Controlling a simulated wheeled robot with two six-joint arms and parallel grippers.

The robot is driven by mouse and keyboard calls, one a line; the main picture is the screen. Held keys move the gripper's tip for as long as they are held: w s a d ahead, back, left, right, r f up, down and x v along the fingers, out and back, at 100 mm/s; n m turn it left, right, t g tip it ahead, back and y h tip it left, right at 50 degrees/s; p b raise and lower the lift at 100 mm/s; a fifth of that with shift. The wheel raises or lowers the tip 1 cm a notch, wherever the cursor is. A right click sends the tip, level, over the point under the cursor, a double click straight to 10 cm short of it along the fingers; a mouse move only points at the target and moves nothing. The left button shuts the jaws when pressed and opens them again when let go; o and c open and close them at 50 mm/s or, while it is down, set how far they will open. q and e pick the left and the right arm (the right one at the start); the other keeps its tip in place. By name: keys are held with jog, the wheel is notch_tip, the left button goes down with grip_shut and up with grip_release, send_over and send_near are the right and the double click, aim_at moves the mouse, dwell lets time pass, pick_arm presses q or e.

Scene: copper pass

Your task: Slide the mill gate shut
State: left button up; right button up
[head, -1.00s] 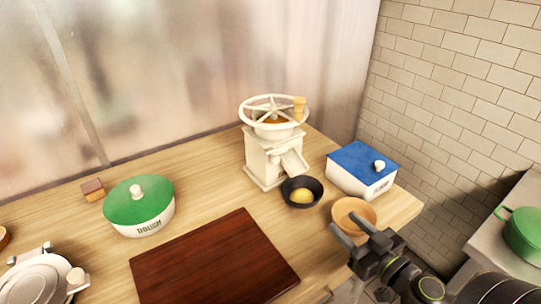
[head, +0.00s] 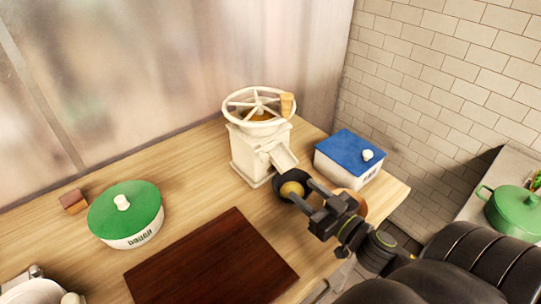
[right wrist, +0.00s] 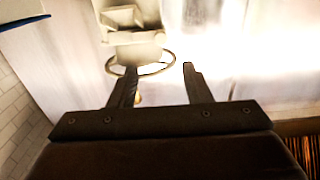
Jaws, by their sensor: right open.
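The cream mill (head: 258,150) stands at the back of the wooden counter, with a spoked wheel (head: 258,104) and a wooden knob on top. Its chute (head: 283,159) slopes down to the right; I cannot make out the gate clearly. A dark bowl (head: 280,184) with something yellow in it sits below the chute. My right gripper (head: 300,193) is open and empty, in front of the mill and over the bowl in the picture. In the right wrist view the mill (right wrist: 130,45) shows beyond my open fingers (right wrist: 159,70). My left gripper is not in view.
A white box with a blue lid (head: 350,155) stands right of the mill. A wooden bowl (head: 354,200) is partly hidden behind my right gripper. A green-lidded dough pot (head: 126,215) and a dark board (head: 212,265) lie to the left.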

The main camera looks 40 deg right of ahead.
aim_at(267, 159)
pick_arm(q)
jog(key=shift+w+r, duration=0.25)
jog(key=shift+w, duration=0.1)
pick_arm(e)
jog(key=w, duration=0.9)
jog(key=w+a, duration=0.1)
jog(key=w, duration=0.3)
jog(key=shift+w+a+r, duration=0.1)
jog(key=shift+w, duration=0.05)
jog(key=shift+c, duration=0.2)
grip_shut()
